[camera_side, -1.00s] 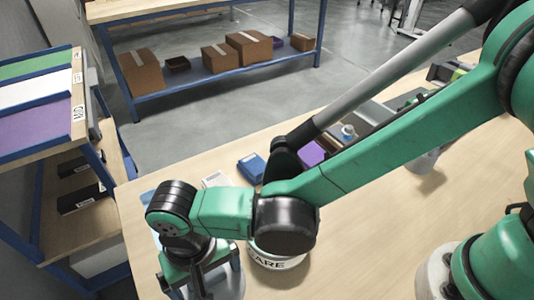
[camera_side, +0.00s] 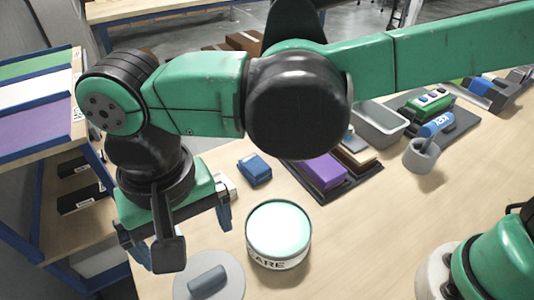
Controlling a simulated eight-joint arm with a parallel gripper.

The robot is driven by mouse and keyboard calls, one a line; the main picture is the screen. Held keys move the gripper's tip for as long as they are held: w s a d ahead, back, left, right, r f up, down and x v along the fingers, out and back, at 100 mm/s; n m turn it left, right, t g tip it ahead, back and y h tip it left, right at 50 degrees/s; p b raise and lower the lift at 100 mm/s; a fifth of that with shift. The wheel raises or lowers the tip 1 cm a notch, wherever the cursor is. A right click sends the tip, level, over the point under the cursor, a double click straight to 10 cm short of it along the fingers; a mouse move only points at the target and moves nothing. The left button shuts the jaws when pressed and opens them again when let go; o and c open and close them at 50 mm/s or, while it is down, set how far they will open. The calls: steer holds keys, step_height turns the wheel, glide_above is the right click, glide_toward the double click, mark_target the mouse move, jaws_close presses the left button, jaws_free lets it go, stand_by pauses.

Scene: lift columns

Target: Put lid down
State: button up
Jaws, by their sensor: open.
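The lid (camera_side: 232,271), a grey disc with a grey bar handle, lies flat on the table near the front edge of the picture, partly cut off. A round white container (camera_side: 279,256) with a dark rim and black lettering stands just right of it. Its top shows pale green, and the lid is beside it, not on it. My gripper (camera_side: 182,243) is open and empty above and slightly left of the lid, apart from it. Its fingers are spread, and a dark part of the gripper hangs in front of them.
A blue box (camera_side: 254,169) lies behind the container. A purple block (camera_side: 322,172) sits in a dark tray to the right, with a grey bin (camera_side: 380,124) and a grey cup (camera_side: 421,155) beyond. The table right of the container is clear.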

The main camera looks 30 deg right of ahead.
steer(key=w+d+r+t+y, duration=0.1)
steer(key=w+d+r+t, duration=0.15)
steer(key=d, duration=0.55)
steer(key=w+d+r+t+y, duration=0.1)
steer(key=w+d, duration=0.2)
steer(key=d, duration=0.5)
steer(key=s+d+f+t+h, duration=0.1)
steer(key=d+t, duration=0.1)
steer(key=d, duration=0.5)
steer(key=s+d+f+t+h, duration=0.1)
steer(key=d, duration=0.6)
steer(key=shift+s+f+t, duration=0.15)
steer(key=shift+f+t, duration=0.1)
steer(key=shift+t, duration=0.1)
